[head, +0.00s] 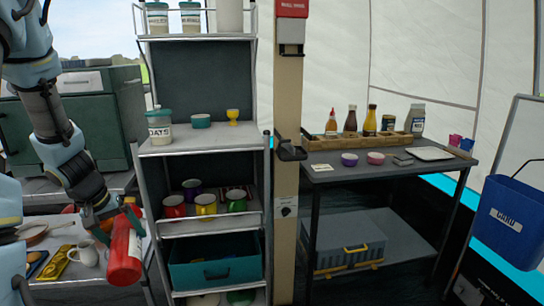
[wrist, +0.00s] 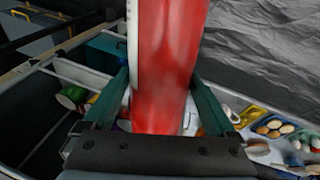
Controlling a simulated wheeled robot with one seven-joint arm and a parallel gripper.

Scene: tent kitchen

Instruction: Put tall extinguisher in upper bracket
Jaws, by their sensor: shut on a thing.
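The tall extinguisher is a red cylinder (head: 124,258) at the lower left of the head view, slightly tilted, in front of the shelf and side table. My gripper (head: 112,222) is shut on it. In the wrist view the red body (wrist: 165,60) stands between the two green fingers of my gripper (wrist: 165,108); its ends are not fully seen. A tan post (head: 288,100) stands right of the shelf. A black bracket (head: 290,152) juts from it at mid height. A dark fitting (head: 290,50) sits higher, under a red sign. I cannot tell which is the upper bracket.
A metal shelf (head: 200,148) with jars, cups and a teal bin stands between extinguisher and post. Right of the post is a dark table (head: 395,170) with bottles and bowls, a grey case (head: 345,240) below. A blue bin (head: 510,220) hangs far right.

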